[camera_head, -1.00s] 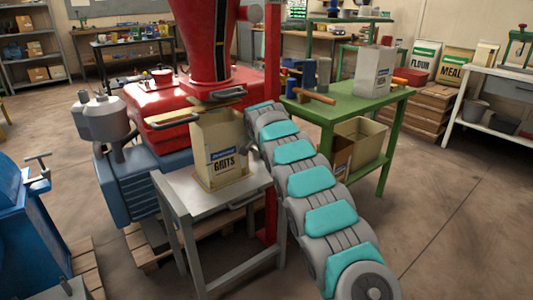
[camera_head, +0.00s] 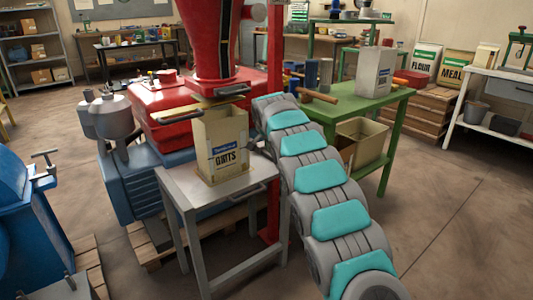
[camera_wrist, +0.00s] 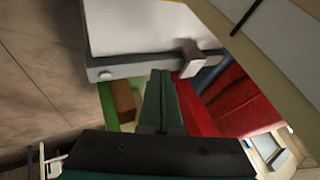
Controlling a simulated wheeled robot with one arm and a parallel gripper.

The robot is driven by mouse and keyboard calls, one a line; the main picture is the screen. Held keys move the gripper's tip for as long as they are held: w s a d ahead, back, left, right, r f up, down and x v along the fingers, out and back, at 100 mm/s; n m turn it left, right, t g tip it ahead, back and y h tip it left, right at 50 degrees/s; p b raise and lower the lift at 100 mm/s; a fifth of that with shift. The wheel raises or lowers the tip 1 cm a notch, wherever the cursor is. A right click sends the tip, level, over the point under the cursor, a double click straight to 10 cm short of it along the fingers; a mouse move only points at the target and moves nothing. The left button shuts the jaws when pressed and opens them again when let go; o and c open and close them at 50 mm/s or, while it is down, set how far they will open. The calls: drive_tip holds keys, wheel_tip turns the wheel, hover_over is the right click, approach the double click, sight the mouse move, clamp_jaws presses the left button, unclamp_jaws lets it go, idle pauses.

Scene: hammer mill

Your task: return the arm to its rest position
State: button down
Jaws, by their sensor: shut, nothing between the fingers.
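My arm, in teal and grey links, runs up from the bottom right of the head view to just right of the grits bag (camera_head: 222,150). The beige, open-topped bag stands upright on a grey steel table (camera_head: 182,190), under the red mill's spout (camera_head: 210,45). My gripper's fingers are not clearly visible in the head view. In the wrist view, my gripper (camera_wrist: 162,76) has its dark green fingers together, with nothing between them. A beige surface, seemingly the bag, fills the upper right there, apart from the fingers. The steel table's edge (camera_wrist: 140,65) lies beyond the fingertips.
A green table (camera_head: 352,105) right of my arm bears a grey bag (camera_head: 374,70) and a wooden-handled tool (camera_head: 318,97). The blue machine (camera_head: 25,215) stands at the left. Open floor (camera_head: 460,235) lies at the right.

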drive_tip(key=v, duration=0.6)
drive_tip(key=s+d+n+g, duration=0.1)
drive_tip(key=s+d, duration=0.3)
drive_tip(key=s, duration=0.5)
drive_tip(key=s+d+n+g+h, duration=0.15)
drive_tip(key=s+d, duration=0.25)
drive_tip(key=s, duration=0.5)
drive_tip(key=s+d+n+g+y, duration=0.15)
drive_tip(key=s+d, duration=0.25)
drive_tip(key=s, duration=0.5)
drive_tip(key=s+f+n+g, duration=0.1)
drive_tip(key=s+f+n, duration=0.1)
drive_tip(key=s, duration=1)
drive_tip(key=s+f+n+g, duration=0.1)
drive_tip(key=s+f, duration=0.3)
drive_tip(key=s, duration=0.9)
drive_tip(key=s+f+n+g, duration=0.2)
drive_tip(key=s+f+g, duration=0.1)
drive_tip(key=s, duration=0.9)
drive_tip(key=shift+s+f+n, duration=0.2)
drive_tip(key=shift+f+n, duration=0.1)
drive_tip(key=shift+f, duration=0.05)
